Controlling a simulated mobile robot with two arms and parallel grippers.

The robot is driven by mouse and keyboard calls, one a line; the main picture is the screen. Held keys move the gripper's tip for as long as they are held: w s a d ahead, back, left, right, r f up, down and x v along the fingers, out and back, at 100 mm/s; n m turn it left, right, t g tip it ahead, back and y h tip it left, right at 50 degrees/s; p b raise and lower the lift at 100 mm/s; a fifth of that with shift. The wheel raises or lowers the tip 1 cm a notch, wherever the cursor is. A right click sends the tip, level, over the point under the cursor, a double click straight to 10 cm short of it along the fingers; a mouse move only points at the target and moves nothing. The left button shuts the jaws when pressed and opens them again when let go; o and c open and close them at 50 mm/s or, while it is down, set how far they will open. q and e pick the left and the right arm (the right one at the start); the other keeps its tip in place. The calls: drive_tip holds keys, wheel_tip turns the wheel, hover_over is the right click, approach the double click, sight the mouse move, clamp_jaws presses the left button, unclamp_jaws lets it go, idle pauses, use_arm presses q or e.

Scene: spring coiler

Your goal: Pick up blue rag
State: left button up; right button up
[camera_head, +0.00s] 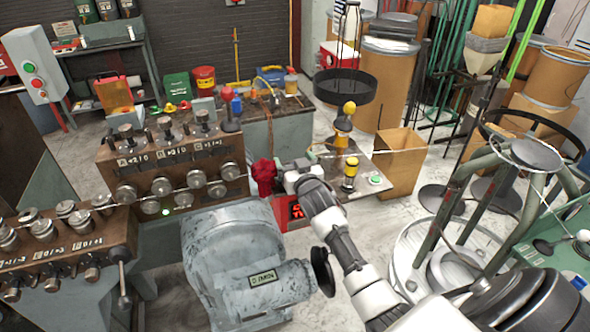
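No blue rag can be made out. A bunched red cloth (264,176) shows near the middle, beside the metal block with the dials. My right arm comes in from the lower right, and its gripper (285,178) is at the right side of this cloth, touching or nearly touching it. The fingers are too small and partly covered, so I cannot tell whether they are closed on the cloth. My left gripper is out of view.
A grey motor housing (240,260) stands in front, below the cloth. A workbench (285,110) with several tools is behind. A yellow-and-black post (350,172) stands right of my gripper. A large round wire reel stand (490,235) fills the right side.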

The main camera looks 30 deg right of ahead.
drive_tip(key=shift+c, duration=0.6)
